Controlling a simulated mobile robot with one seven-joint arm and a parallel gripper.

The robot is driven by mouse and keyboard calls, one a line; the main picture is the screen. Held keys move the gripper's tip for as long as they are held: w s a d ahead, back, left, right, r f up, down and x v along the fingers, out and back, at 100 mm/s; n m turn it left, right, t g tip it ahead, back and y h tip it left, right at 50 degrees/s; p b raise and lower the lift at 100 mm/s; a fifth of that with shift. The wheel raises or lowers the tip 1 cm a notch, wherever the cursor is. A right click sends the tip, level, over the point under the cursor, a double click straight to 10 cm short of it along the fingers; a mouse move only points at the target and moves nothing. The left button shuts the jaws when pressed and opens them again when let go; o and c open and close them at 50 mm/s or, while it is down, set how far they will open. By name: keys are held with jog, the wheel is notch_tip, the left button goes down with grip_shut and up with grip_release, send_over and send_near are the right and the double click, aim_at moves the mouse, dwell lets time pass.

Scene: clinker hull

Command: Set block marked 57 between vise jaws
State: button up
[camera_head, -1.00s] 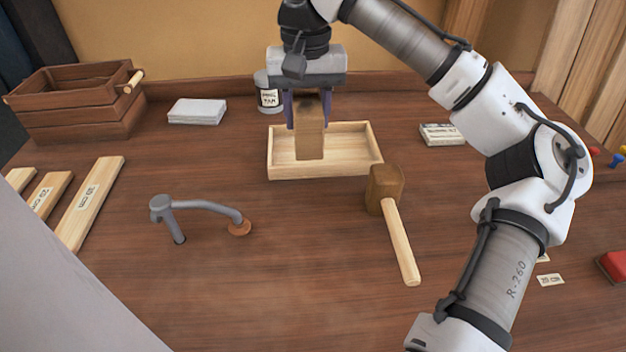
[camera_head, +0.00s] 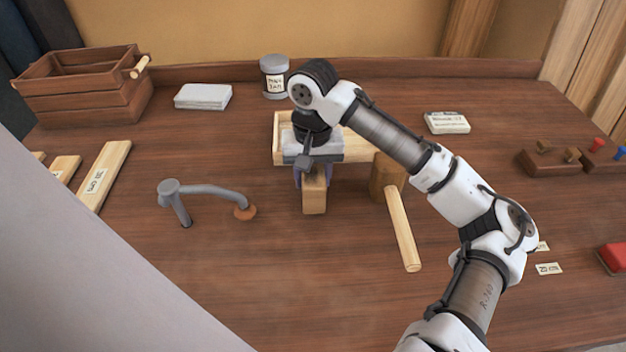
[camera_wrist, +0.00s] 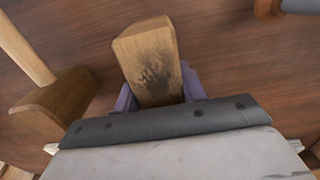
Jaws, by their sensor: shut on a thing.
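My gripper (camera_head: 313,180) is shut on a wooden block (camera_head: 314,200) with its purple-grey fingers on the block's two sides. The block hangs in front of the shallow wooden tray (camera_head: 362,145), between the holdfast and the mallet. In the wrist view the block (camera_wrist: 150,62) sticks out past the fingers and has a dark smudge on its face. I can read no number on it. I cannot make out a vise in either view.
A grey metal holdfast (camera_head: 210,190) stands left of the block. A wooden mallet (camera_head: 403,228) lies close on the right. A slatted crate (camera_head: 85,92), grey jar (camera_head: 274,78) and white stack (camera_head: 203,97) are at the back. The front middle of the bench is clear.

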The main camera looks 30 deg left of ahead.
jog(key=shift+f, duration=1.1)
jog(key=shift+f, duration=0.1)
jog(key=shift+f, duration=0.1)
jog(key=o, duration=1.2)
